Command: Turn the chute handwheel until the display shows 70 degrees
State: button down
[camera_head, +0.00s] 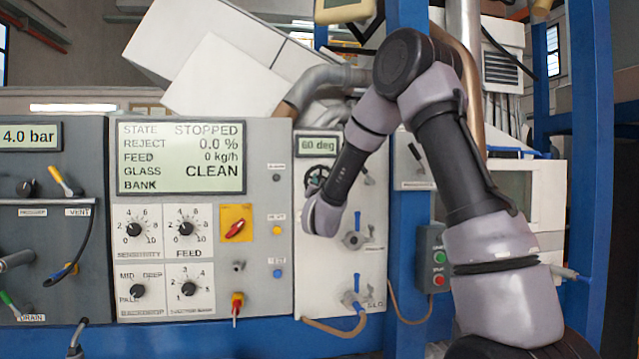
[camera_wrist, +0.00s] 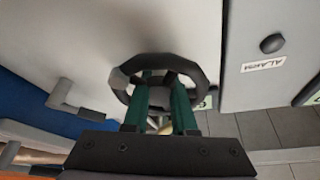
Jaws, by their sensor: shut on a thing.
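The chute handwheel (camera_wrist: 186,71) is a dark wheel on a pale panel. It also shows in the head view (camera_head: 316,173), partly hidden behind my arm's end. My gripper (camera_wrist: 165,94) has two green fingers that reach into the wheel in the wrist view. It is shut on the handwheel, but the exact contact is hard to see. The small display (camera_head: 318,144) above the wheel reads 60 deg.
A large screen (camera_head: 180,157) to the left reads STOPPED and CLEAN, above several knobs. Blue-handled valves (camera_head: 354,240) sit below the wheel. A box with green and red buttons (camera_head: 435,258) is on the right.

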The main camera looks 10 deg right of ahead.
jog(key=m+g+h, duration=0.1)
jog(key=m, duration=0.2)
jog(key=m+g+h, duration=0.1)
jog(key=m, duration=0.2)
jog(key=shift+h, duration=0.4)
jog(key=m+g, duration=0.1)
jog(key=m, duration=0.4)
jog(key=shift+m+g+h, duration=0.3)
jog(key=shift+g+h, duration=0.1)
jog(key=m+g, duration=0.1)
jog(key=m, duration=0.4)
jog(key=shift+g, duration=0.4)
jog(key=shift+m+g+y, duration=0.6)
jog(key=shift+m, duration=0.8)
jog(key=shift+f, duration=0.1)
jog(key=c, duration=1)
grip_release()
jog(key=v, duration=1.1)
